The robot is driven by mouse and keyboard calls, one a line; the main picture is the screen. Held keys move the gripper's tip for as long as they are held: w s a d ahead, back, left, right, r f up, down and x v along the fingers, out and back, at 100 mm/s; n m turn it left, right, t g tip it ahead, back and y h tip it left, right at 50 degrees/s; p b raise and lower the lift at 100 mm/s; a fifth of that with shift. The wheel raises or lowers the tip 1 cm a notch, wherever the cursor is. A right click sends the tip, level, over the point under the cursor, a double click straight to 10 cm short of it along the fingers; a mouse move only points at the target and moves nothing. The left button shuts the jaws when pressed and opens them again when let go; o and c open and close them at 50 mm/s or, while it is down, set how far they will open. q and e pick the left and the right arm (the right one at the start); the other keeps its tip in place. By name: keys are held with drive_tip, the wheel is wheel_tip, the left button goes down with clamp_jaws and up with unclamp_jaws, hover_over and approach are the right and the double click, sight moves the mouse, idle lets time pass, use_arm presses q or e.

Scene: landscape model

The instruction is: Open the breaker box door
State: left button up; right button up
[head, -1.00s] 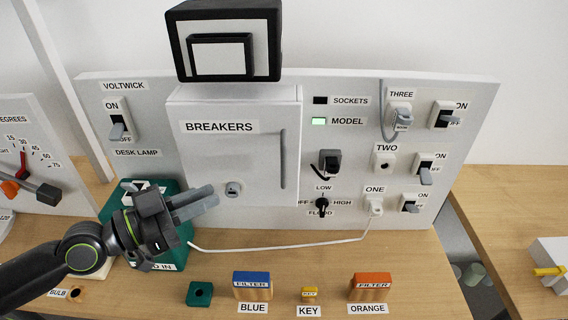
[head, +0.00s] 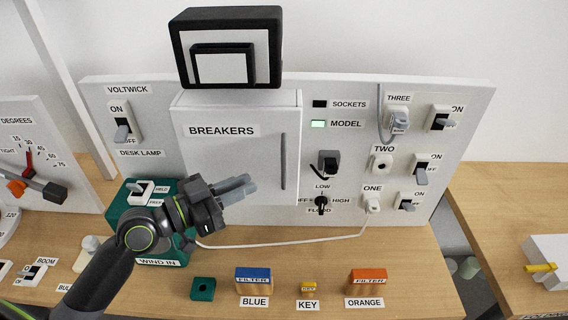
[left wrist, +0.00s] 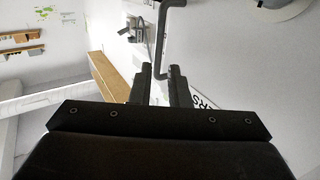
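The breaker box door (head: 225,155) is a light grey panel marked BREAKERS and looks shut. Its vertical grey handle (head: 283,160) is near the door's right edge. In the left wrist view the handle (left wrist: 160,40) is a dark bar beyond my fingertips, with its end lined up with the gap between them. My left gripper (head: 252,184) is in front of the door's lower part, with its fingers pointing right, just left of the handle. Its two fingers (left wrist: 160,75) are apart with nothing visibly gripped. The round keyhole on the door is hidden behind it. My right gripper is not in view.
A black-framed box (head: 227,48) stands above the door. Switches and sockets fill the panel (head: 445,185) to the right, with a white cable (head: 290,241) running below. A blue filter (head: 253,280), a key block (head: 308,288) and an orange filter (head: 367,281) stand on the table.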

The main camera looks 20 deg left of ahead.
sight(284, 184)
use_arm(q)
drive_tip(key=p+x, duration=0.1)
drive_tip(key=x, duration=0.9)
drive_tip(key=shift+d, duration=0.1)
clamp_jaws()
